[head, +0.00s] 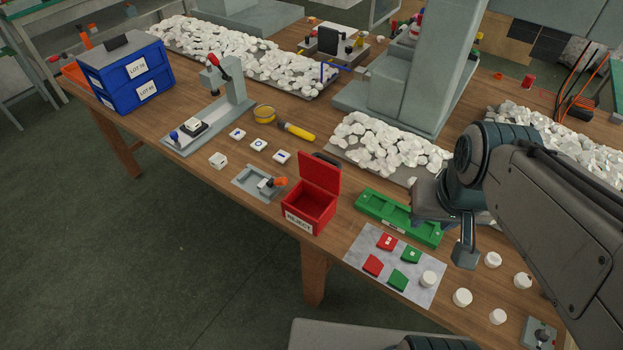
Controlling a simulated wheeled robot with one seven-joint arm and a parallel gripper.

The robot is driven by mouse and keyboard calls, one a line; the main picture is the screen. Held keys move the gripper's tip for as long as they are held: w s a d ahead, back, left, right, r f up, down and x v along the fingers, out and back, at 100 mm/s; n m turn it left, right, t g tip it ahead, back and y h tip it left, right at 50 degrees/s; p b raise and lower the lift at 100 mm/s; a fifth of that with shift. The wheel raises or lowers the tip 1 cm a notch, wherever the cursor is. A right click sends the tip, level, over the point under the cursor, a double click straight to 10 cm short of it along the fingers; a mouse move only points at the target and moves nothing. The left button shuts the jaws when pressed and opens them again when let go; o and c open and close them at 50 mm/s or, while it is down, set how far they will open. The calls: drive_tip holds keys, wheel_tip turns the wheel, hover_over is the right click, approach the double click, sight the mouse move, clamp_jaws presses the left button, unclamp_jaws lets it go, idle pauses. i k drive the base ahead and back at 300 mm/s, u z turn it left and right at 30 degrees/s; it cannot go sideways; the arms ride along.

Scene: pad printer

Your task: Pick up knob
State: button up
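Several small white round pieces that look like knobs stand at the front right of the table. One knob (428,279) is on the right edge of the grey mat. Others stand on bare wood: one knob (463,297), one (498,316), one (523,280) and one (493,259). My gripper (464,254) hangs above the table, between the green tray and the loose knobs. One finger shows clearly; the other is not clear, so its opening cannot be judged. I see nothing held in it.
A green tray (375,205) lies behind the grey mat (358,246), which carries red and green pieces. The red reject box (307,220) stands open to the left. A small grey fixture (540,332) is at the lower right. White piles and a grey machine (415,80) fill the back.

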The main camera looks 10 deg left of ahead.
sight(522, 280)
drive_tip(key=u, duration=0.2)
drive_tip(key=k, duration=0.1)
drive_tip(key=z, duration=1.6)
